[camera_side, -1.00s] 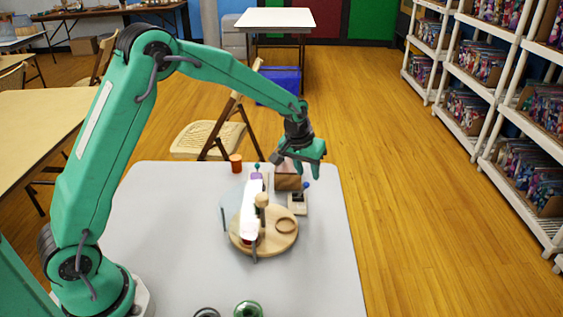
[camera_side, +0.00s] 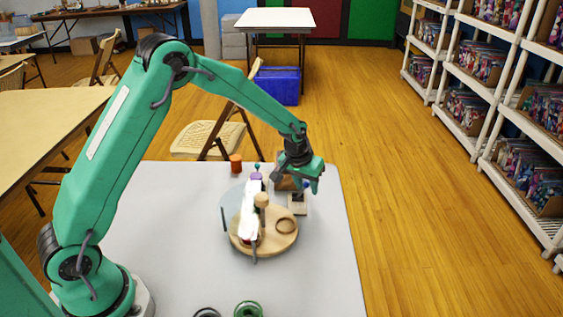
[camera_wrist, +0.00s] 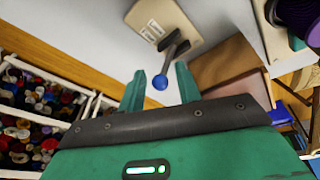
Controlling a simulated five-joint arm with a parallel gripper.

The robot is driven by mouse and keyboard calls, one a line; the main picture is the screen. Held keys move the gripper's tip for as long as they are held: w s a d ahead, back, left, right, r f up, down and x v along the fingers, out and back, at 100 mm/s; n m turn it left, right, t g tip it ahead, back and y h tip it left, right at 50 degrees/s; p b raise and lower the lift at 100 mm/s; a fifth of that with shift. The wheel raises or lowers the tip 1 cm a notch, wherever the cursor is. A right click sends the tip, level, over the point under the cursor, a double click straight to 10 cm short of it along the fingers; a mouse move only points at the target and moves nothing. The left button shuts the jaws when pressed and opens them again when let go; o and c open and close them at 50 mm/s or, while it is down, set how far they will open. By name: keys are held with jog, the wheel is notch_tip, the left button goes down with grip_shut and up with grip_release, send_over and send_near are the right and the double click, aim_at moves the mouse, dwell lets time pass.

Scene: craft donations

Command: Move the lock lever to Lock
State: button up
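The lock lever is a dark grey bar with a blue ball knob (camera_wrist: 159,82) on a beige box (camera_wrist: 160,20) with small labels, too small to read. In the wrist view the knob lies between the two green fingers of my gripper (camera_wrist: 160,70), with gaps on both sides. The fingers are apart and look untouched by it. In the side view the lever box (camera_side: 297,207) stands on the white table just below my gripper (camera_side: 299,184), which partly hides the lever.
A round wooden board (camera_side: 270,240) with a ring and a post stands in front of the box. A brown wooden block (camera_side: 284,184) is close behind my gripper. An orange cup (camera_side: 236,163) stands at the table's back edge. The table's right front is clear.

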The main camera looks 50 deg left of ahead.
jog(key=c, duration=0.5)
